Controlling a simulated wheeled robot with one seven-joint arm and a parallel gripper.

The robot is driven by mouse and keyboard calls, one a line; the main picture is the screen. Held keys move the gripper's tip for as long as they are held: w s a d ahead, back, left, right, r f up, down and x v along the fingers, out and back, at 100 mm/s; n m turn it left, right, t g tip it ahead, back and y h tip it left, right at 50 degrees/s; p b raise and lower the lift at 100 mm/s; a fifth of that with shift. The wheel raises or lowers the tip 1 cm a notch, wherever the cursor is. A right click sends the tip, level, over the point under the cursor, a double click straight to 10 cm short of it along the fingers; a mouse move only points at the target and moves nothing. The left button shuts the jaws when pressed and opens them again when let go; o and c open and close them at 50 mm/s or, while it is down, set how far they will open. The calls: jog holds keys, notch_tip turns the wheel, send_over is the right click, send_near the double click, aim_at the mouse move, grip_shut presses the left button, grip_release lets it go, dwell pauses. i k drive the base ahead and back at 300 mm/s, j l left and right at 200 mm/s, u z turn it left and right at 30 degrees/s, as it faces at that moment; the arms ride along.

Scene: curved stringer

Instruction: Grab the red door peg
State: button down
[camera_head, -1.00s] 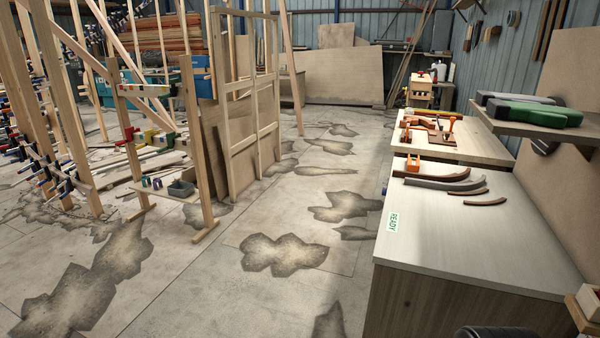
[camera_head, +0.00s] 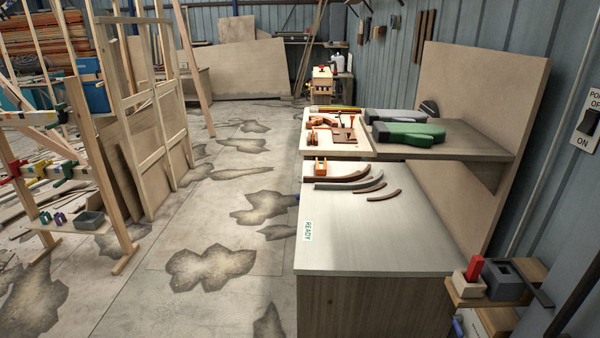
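A red peg (camera_head: 475,267) stands slightly tilted in a pale block (camera_head: 467,284) at the lower right of the head view. The block sits on a small wooden shelf (camera_head: 466,297) beside a dark grey box-like piece (camera_head: 503,278). The lower end of the peg is hidden in or behind the block. My gripper is not in view, so its distance from the peg cannot be told.
A grey-topped bench (camera_head: 400,238) with curved wooden strips (camera_head: 382,194) stands left of the peg. A wall switch (camera_head: 588,122) is at far right. The floor left of the bench is clear.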

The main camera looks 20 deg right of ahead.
aim_at(475, 266)
jog(key=z, duration=1.75)
jog(key=i+j+u, duration=0.35)
jog(key=i+j, duration=0.3)
jog(key=j, duration=0.15)
